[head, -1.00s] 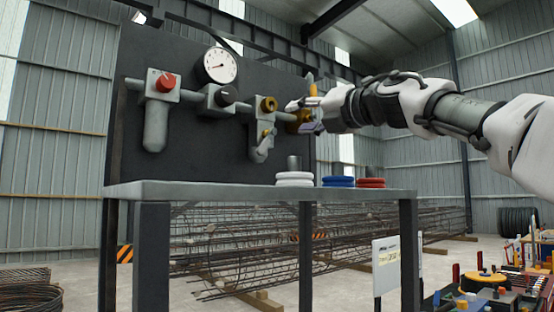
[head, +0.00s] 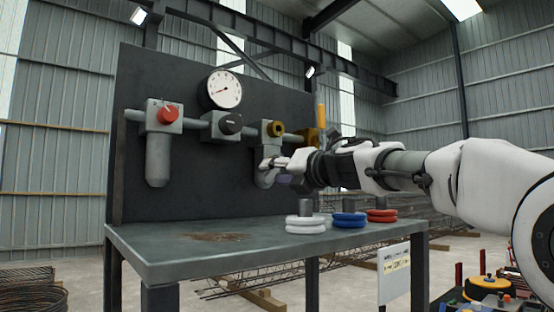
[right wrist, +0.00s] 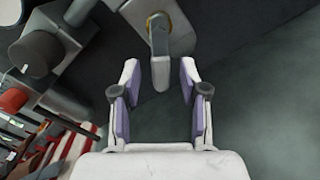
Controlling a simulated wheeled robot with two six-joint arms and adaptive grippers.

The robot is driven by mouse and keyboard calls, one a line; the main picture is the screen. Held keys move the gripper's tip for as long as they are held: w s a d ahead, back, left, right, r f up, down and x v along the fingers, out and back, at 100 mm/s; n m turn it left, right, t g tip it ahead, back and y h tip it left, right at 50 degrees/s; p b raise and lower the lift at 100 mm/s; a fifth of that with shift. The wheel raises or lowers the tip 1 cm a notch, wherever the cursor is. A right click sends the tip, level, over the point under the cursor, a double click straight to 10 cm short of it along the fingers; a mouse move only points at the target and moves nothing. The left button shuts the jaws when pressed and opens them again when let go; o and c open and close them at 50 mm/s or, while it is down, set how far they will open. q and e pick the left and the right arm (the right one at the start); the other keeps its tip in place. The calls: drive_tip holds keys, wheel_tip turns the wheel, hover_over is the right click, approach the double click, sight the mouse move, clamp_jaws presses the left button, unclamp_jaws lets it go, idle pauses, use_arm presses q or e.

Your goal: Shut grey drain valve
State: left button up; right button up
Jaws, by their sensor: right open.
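The grey drain valve is a short grey lever on a brass pivot, at the bottom of a grey fitting on the dark panel. In the right wrist view the grey lever (right wrist: 160,72) points toward my right gripper (right wrist: 157,80), with its tip about between the two fingertips. The jaws are open, with a gap on both sides of the lever. In the head view my right gripper (head: 276,168) is in front of the grey fitting (head: 271,148) and hides most of the lever. My left gripper is not in view.
The panel also holds a red knob (head: 167,113), a black knob (head: 230,124), a gauge (head: 224,90), a brass port (head: 275,128) and a yellow handle (head: 321,118). White (head: 305,224), blue (head: 349,219) and red hose coils (head: 381,215) lie on the bench (head: 165,252).

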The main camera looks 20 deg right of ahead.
drive_tip(key=shift+w+f, duration=0.1)
drive_tip(key=shift+w, duration=0.15)
drive_tip(key=shift+s, duration=0.1)
clamp_jaws()
drive_tip(key=shift+s+a+r+m+p, duration=0.1)
drive_tip(key=shift+a+r+m+p, duration=0.35)
drive_tip(key=shift+m+p, duration=1.35)
drive_tip(key=shift+s+a+r+m+p, duration=0.1)
drive_tip(key=shift+r+m+p, duration=0.6)
drive_tip(key=shift+m+p, duration=1.1)
drive_tip(key=shift+s+a+r+m+p, duration=0.15)
drive_tip(key=shift+r+m+p, duration=0.45)
drive_tip(key=shift+m+p, duration=1.2)
